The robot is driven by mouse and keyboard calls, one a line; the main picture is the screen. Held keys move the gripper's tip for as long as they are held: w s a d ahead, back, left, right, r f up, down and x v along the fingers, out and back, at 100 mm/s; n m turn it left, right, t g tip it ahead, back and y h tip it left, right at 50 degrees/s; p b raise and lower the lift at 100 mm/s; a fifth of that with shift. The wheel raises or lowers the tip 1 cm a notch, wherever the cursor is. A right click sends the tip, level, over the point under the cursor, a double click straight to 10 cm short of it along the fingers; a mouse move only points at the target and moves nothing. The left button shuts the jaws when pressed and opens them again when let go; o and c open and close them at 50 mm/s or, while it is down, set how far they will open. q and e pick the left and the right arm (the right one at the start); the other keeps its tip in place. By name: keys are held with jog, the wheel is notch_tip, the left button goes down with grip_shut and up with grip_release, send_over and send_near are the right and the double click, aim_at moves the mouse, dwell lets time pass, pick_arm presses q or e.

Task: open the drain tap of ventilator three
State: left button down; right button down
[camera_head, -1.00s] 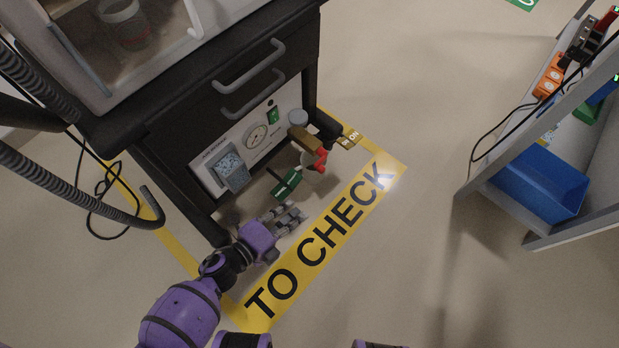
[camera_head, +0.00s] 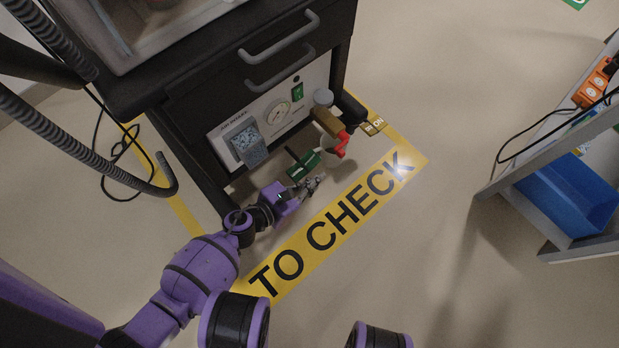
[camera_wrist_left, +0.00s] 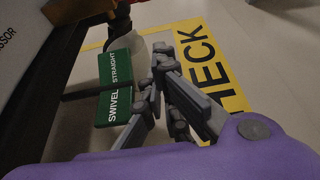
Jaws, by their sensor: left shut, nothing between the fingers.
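The ventilator's drain tap is a brass body (camera_head: 327,123) with a red handle (camera_head: 342,146), low on the right of the front panel. A green tag (camera_head: 304,166) hangs left of the handle. In the left wrist view the tag (camera_wrist_left: 115,88) reads "SWIVEL STRAIGHT". My left gripper (camera_head: 319,179) is shut and empty, low in front of the panel, below and left of the red handle and apart from it. In the left wrist view its fingertips (camera_wrist_left: 161,52) meet just right of the tag. I cannot tell whether they touch the tag. My right gripper is out of view.
A yellow "TO CHECK" floor strip (camera_head: 413,158) runs in front. A shelf with a blue bin (camera_head: 570,195) stands right. The floor between is clear.

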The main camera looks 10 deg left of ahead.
aim_at(342, 145)
pick_arm(q)
jog(key=w+d+r, duration=0.1)
jog(key=w+d, duration=0.2)
jog(key=w, duration=0.2)
jog(key=shift+d+r, duration=0.3)
jog(key=shift+d, duration=0.05)
